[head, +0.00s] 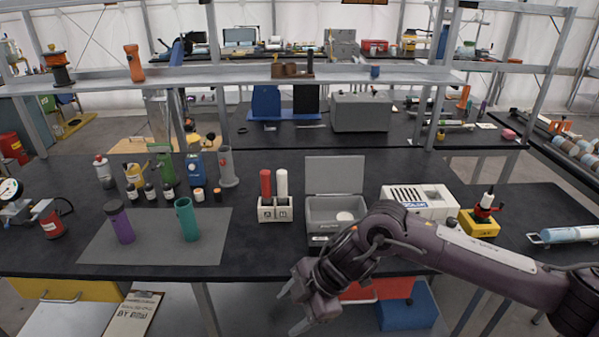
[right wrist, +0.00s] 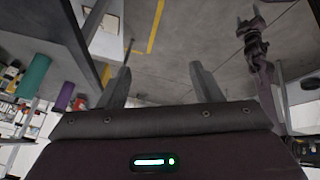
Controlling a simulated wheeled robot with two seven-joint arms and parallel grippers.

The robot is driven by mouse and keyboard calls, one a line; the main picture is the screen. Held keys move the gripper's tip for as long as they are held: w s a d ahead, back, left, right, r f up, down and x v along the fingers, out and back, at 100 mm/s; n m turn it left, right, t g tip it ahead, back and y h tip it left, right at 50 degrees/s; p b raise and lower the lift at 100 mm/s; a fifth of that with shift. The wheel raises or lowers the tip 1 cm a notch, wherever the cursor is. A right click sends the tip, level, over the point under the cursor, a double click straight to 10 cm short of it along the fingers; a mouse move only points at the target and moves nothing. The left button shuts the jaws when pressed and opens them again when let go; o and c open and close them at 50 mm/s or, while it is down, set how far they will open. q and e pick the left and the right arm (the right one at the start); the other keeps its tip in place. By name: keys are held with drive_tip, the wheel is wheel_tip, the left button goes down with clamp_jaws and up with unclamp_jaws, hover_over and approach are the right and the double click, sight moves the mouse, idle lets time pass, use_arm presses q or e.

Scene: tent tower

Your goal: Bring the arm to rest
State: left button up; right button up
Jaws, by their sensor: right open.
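My right arm comes in from the right in the head view, in front of the black table. My right gripper (head: 291,311) hangs past the table's front edge, fingers apart, with nothing between them. In the right wrist view the two fingers of the right gripper (right wrist: 162,85) stand well apart over bare grey floor. A purple arm, apparently my left one, with its left gripper (right wrist: 250,22), shows small at the upper right of that view; its jaws are too small to judge. The left arm does not show in the head view.
The black table (head: 270,248) holds a grey mat (head: 155,248) with a purple cup (head: 119,222) and a green cup (head: 187,219). An open grey box (head: 322,212) stands near my right forearm. A blue bin (head: 408,310) is below the table. A shelf (head: 230,76) spans the back.

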drive_tip(key=w+a+f+m+t+y, duration=0.35)
drive_tip(key=w+f+m, duration=0.45)
drive_tip(key=f, duration=0.4)
drive_tip(key=s+d+f+m+t+h, duration=0.1)
drive_tip(key=s+d+f+m+h, duration=0.15)
drive_tip(key=d+f, duration=0.55)
drive_tip(key=s+d+f+m+t+h, duration=0.15)
drive_tip(key=d+f+m, duration=0.25)
drive_tip(key=f, duration=0.9)
drive_tip(key=s+d+f+m+h, duration=0.2)
drive_tip(key=s+d+f, duration=0.3)
drive_tip(key=s+f, duration=0.35)
drive_tip(key=s+d+f+m+g+h, duration=0.1)
drive_tip(key=s+d+f, duration=0.2)
drive_tip(key=s, duration=0.7)
drive_tip(key=s+d+f+m+g+h, duration=0.1)
drive_tip(key=s+d+f, duration=0.3)
drive_tip(key=s, duration=0.7)
drive_tip(key=s+d+f+m+g+h+b, duration=0.1)
drive_tip(key=s+f, duration=0.4)
drive_tip(key=s, duration=0.6)
drive_tip(key=d+g+h, duration=0.1)
drive_tip(key=d+g, duration=0.1)
drive_tip(key=shift+d+f, duration=0.4)
drive_tip(key=shift+m, duration=0.25)
